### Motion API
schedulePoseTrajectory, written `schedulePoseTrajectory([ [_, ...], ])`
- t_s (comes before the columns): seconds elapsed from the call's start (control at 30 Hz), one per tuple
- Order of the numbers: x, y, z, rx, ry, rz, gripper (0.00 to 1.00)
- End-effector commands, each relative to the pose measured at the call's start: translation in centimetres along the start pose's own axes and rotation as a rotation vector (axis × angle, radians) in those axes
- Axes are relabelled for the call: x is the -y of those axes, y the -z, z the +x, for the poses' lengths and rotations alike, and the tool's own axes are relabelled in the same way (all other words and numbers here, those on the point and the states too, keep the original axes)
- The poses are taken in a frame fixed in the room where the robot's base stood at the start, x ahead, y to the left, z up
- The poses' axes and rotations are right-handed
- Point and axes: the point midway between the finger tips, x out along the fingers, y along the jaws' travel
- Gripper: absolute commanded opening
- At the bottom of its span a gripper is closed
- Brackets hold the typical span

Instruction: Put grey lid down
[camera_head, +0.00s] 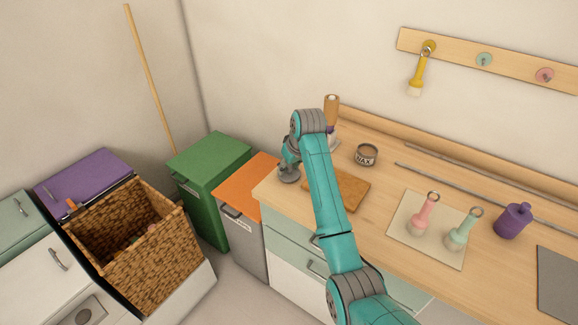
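My arm reaches over the counter, and its end (289,172) hangs near the counter's left end, by the orange bin lid. A dark grey rounded shape shows there, but I cannot tell whether it is my gripper or a grey lid held by it. The fingers are not clear. No other grey lid shows plainly. A small round tin marked WAX (366,156) stands on the counter to the right of my arm.
A wooden board (352,190) lies partly behind my arm. A pale mat (402,228) bears a pink brush (422,214) and a mint brush (462,231). A purple bottle (512,221) stands to the right. Green (208,155) and orange-lidded (247,180) bins and a wicker basket (155,255) stand left.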

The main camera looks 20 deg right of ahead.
Motion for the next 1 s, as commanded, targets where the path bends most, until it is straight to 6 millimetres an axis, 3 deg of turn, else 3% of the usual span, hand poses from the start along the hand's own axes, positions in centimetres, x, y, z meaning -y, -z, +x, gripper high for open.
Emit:
schedulePoseTrajectory([
  [0.37, 0.0, 0.2, -1.2, -0.002, -0.001, 0.000, 0.46],
  [0.8, 0.0, 0.2, -9.4, -0.004, -0.001, 0.000, 0.46],
  [1.0, 0.0, 0.1, -11.6, -0.002, -0.001, 0.001, 0.46],
])
